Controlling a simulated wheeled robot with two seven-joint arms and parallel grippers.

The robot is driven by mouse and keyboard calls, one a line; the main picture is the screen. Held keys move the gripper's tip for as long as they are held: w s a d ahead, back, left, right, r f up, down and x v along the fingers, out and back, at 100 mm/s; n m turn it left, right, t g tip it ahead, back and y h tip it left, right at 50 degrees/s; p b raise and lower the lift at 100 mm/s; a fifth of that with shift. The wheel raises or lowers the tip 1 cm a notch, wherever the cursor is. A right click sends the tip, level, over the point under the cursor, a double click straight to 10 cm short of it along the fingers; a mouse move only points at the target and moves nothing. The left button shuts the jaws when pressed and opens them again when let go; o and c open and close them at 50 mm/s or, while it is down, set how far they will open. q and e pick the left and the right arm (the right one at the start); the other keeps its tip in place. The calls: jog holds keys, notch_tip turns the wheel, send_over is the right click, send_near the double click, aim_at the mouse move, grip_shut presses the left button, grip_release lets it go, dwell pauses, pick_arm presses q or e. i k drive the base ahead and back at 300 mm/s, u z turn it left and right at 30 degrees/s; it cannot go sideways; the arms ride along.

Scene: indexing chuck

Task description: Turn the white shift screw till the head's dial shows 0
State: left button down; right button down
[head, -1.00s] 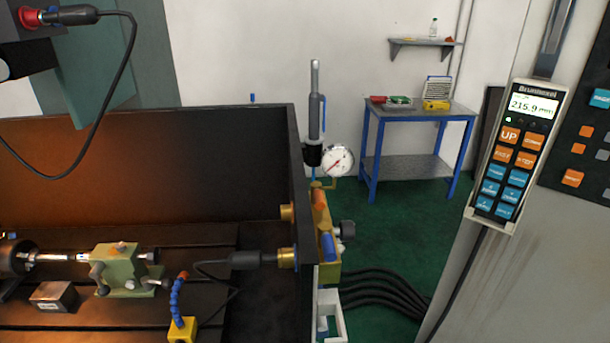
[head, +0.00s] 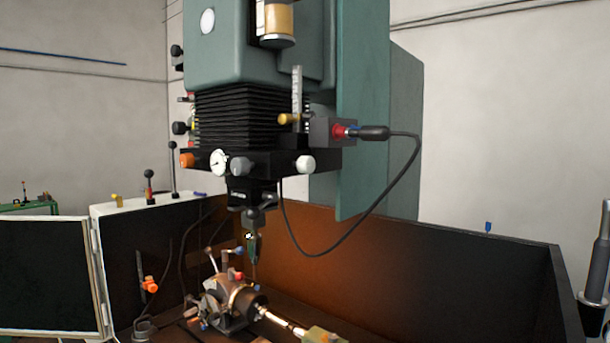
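The machine's green head (head: 258,60) hangs above the tank, with a black block under its bellows. A small white dial (head: 218,162) sits on the front of this block, near its left end. Its reading is too small to tell. A white round knob, which looks like the white shift screw (head: 305,163), is at the block's right end. A grey knob (head: 240,166) sits just right of the dial, and an orange knob (head: 187,160) is at the left end. Neither of my grippers shows in this view.
Below the head is a dark tank with a brown inside wall (head: 420,265). The indexing chuck (head: 232,300) stands in it under a thin tool. An open panel (head: 50,275) is at left.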

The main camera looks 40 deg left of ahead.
aim_at(305, 165)
jog(key=u, duration=1.6)
